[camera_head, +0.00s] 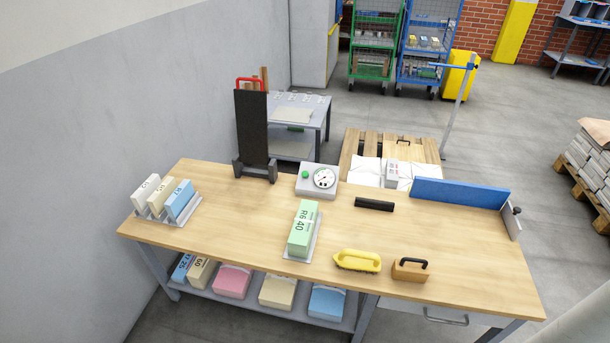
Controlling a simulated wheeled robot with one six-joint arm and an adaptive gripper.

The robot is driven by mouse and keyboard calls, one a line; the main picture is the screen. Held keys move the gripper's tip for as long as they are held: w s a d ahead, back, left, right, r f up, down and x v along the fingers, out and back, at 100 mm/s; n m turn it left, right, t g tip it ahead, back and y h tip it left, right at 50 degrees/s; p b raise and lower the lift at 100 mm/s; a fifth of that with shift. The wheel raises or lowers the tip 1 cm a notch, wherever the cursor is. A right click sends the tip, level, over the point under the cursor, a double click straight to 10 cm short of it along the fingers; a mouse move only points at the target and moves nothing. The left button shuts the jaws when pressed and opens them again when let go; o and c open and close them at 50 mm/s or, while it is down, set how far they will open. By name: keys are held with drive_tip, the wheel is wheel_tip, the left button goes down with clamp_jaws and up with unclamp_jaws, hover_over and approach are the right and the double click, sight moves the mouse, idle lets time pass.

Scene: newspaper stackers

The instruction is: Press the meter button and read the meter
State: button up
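The meter (317,181) is a grey-white box at the back middle of the wooden workbench (240,215). Its green button (306,174) sits on the left of its top face. A round white dial (324,178) with a dark rim sits to the right of the button. A dark needle mark shows on the dial, but the reading is too small to make out. My gripper is not in view. Nothing touches the meter or the button.
A black upright stand (252,130) with a red handle is left of the meter. A green block marked R6 40 (303,228) stands in front. A black bar (374,204), yellow brush (357,261) and blue fence (460,193) are to the right. The bench's left middle is clear.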

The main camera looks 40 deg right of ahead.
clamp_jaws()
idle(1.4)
